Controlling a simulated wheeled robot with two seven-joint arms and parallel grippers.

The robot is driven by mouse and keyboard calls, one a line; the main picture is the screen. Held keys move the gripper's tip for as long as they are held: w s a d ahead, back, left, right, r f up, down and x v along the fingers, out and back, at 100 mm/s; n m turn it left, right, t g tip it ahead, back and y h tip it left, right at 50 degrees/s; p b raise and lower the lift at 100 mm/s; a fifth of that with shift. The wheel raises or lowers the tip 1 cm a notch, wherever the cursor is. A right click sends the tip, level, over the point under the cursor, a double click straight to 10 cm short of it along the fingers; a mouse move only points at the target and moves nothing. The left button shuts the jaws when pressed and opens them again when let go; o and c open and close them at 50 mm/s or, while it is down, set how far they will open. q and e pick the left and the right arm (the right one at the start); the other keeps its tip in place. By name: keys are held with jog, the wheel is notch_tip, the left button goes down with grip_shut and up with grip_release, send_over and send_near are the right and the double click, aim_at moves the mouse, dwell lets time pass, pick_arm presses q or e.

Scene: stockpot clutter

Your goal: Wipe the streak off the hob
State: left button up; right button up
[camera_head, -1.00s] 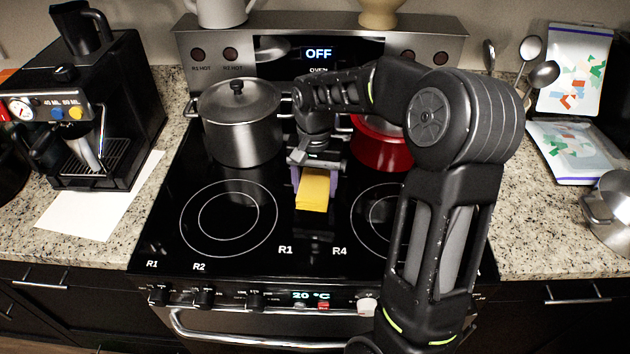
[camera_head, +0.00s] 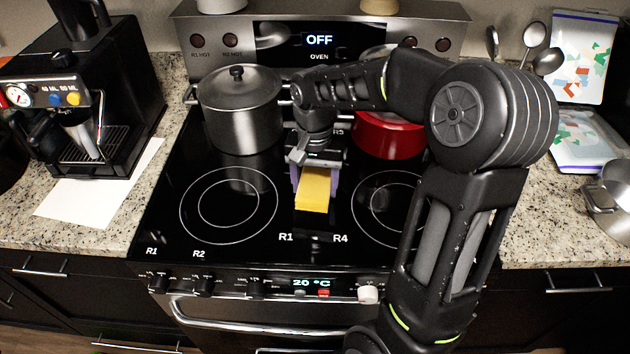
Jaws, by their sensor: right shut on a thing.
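The black glass hob (camera_head: 165,215) fills the middle of the head view. My right gripper (camera_head: 314,178) points down over its centre, between the two front rings. It is shut on a yellow sponge (camera_head: 313,192), with purplish finger pads on either side. The sponge is at or close to the glass; I cannot tell if it touches. No streak shows on the visible glass; the area behind the sponge and under my right arm is hidden. My left gripper is not in view.
A grey lidded stockpot (camera_head: 242,115) stands on the back left ring. A red pot (camera_head: 385,137) stands back right, partly behind my right arm. A coffee machine (camera_head: 100,100) and white paper (camera_head: 100,195) are on the left counter. The front left ring is clear.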

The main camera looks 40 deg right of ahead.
aim_at(316, 170)
jog(key=shift+f, duration=0.15)
dwell(0.3)
jog(key=shift+w+d, duration=0.1)
jog(key=shift+w, duration=0.05)
jog(key=shift+w+d+p, duration=0.45)
jog(key=shift+w+d, duration=0.65)
jog(key=shift+w, duration=0.15)
jog(key=shift+w, duration=0.1)
jog(key=shift+w+d+p, duration=0.45)
jog(key=shift+w+d, duration=0.3)
jog(key=shift+w, duration=0.05)
jog(key=shift+w+d, duration=0.45)
jog(key=shift+w, duration=0.1)
